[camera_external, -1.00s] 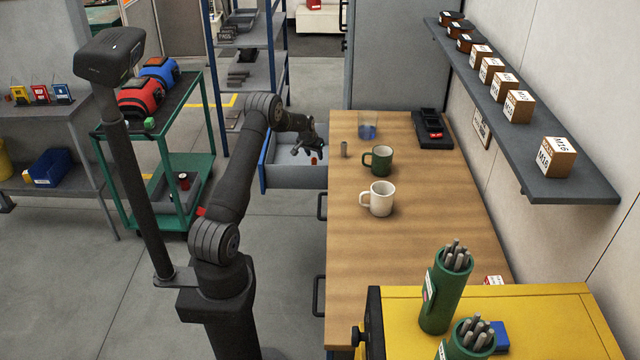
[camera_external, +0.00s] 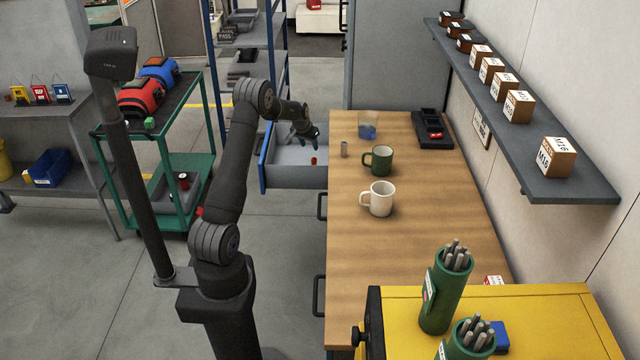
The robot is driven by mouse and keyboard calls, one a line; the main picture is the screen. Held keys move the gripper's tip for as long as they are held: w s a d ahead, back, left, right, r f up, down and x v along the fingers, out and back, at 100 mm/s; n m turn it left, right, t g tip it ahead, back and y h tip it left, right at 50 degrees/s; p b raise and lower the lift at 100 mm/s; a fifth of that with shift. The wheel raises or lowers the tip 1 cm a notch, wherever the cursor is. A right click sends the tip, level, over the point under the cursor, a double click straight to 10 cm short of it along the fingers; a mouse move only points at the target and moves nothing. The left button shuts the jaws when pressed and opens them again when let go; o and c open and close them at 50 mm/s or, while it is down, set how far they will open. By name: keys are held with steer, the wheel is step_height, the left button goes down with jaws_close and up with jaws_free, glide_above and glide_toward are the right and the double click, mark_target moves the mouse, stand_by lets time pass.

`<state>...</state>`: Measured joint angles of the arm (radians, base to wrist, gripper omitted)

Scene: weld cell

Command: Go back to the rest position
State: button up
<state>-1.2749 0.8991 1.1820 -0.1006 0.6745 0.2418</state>
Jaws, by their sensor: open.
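My gripper (camera_external: 306,137) is above the open grey drawer (camera_external: 290,178) at the far left side of the wooden bench. It is small in the picture and looks open, with nothing seen between its fingers. A small orange-red object (camera_external: 313,161) lies in the drawer below the gripper, apart from it.
A green cart (camera_external: 195,165) stands left of my arm.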

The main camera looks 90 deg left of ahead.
mark_target(314, 159)
steer(key=x, duration=1.1)
steer(key=shift+f, duration=0.2)
steer(key=shift+a+f, duration=0.1)
steer(key=shift+a, duration=0.05)
step_height(314, 159, up, 33)
steer(key=w, duration=0.1)
steer(key=w+d, duration=0.5)
steer(key=w, duration=0.6)
steer(key=w+d, duration=0.6)
steer(key=w, duration=0.5)
steer(key=shift+w+m, duration=0.35)
steer(key=shift+m, duration=0.05)
